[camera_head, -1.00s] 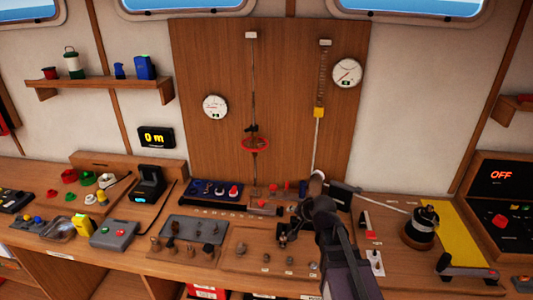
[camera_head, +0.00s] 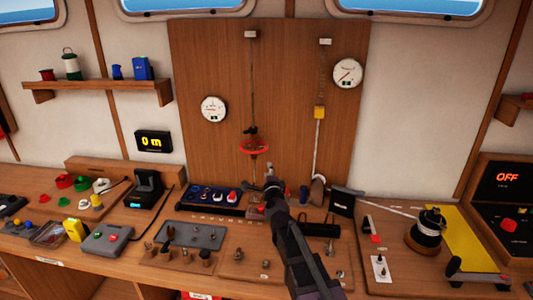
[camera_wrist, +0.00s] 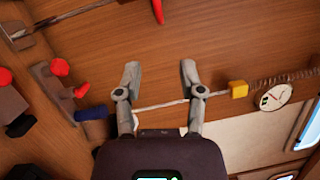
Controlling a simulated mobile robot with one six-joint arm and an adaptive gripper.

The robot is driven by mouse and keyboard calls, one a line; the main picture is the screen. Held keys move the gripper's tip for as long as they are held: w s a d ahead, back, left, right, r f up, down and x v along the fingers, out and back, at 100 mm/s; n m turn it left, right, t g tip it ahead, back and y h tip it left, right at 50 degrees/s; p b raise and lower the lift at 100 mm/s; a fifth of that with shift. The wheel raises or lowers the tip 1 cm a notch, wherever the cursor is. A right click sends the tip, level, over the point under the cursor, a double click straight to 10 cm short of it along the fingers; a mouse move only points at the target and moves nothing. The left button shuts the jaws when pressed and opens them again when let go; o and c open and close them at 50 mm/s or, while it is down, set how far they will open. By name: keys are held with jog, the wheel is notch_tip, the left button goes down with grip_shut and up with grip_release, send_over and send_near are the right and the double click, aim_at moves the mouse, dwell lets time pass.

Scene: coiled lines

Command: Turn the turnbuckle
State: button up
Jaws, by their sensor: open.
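The turnbuckle (camera_head: 254,147), with a red ring around it, hangs on the left vertical line against the wooden panel. A red piece (camera_wrist: 158,11) at the top edge of the wrist view looks like part of that ring. My gripper (camera_head: 264,186) is below and slightly right of the turnbuckle in the head view, apart from it. The line just below the turnbuckle is partly hidden by my gripper.
A second line with a yellow block (camera_head: 319,112) and spring runs to the right; the block also shows in the wrist view (camera_wrist: 238,89). Round gauges (camera_head: 213,109) (camera_head: 347,73) flank the lines. A blue switch box (camera_head: 211,195) and small red-topped parts stand on the cluttered bench.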

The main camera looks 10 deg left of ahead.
aim_at(265, 148)
jog(key=shift+w, duration=0.15)
jog(key=p+x, duration=0.1)
jog(key=x, duration=1.2)
jog(key=shift+w, duration=0.3)
grip_shut()
jog(key=shift+d, duration=0.15)
